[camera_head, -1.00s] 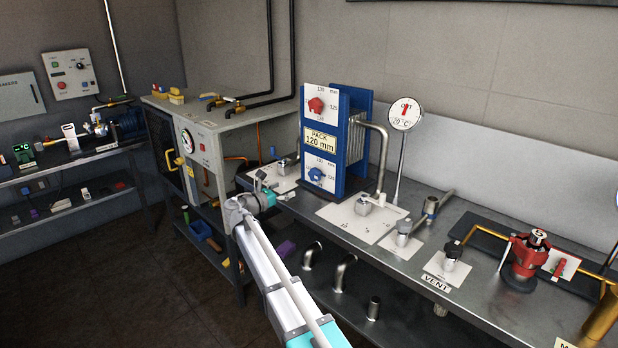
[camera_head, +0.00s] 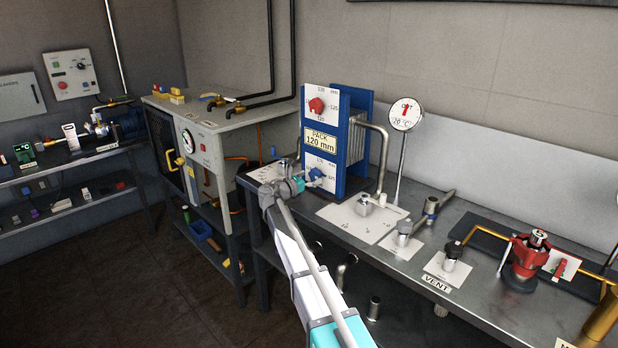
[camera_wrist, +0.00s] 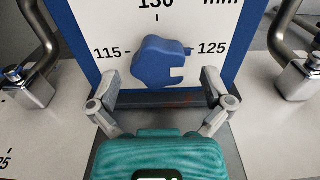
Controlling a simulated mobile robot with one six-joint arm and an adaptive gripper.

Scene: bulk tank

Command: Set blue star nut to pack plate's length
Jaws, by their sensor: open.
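The blue star nut (camera_wrist: 160,62) sits on a white dial face marked 115 at left, 130 at top and 125 at right. In the wrist view it lies just ahead of my gripper (camera_wrist: 158,88), whose fingers are open and spread to either side below it; contact is not visible. The nut also shows partly in the head view (camera_head: 316,174), low on the blue plate pack (camera_head: 341,140). The pack plate (camera_head: 320,142) reads "PACK 120 mm". My gripper in the head view (camera_head: 306,182) is right at the lower dial and covers part of it.
A red star nut (camera_head: 317,106) is on the upper dial. Metal pipe fittings stand on both sides of the pack, with a dial thermometer (camera_head: 405,114) at right. A red valve (camera_head: 526,258) is farther right on the bench. The floor at left is open.

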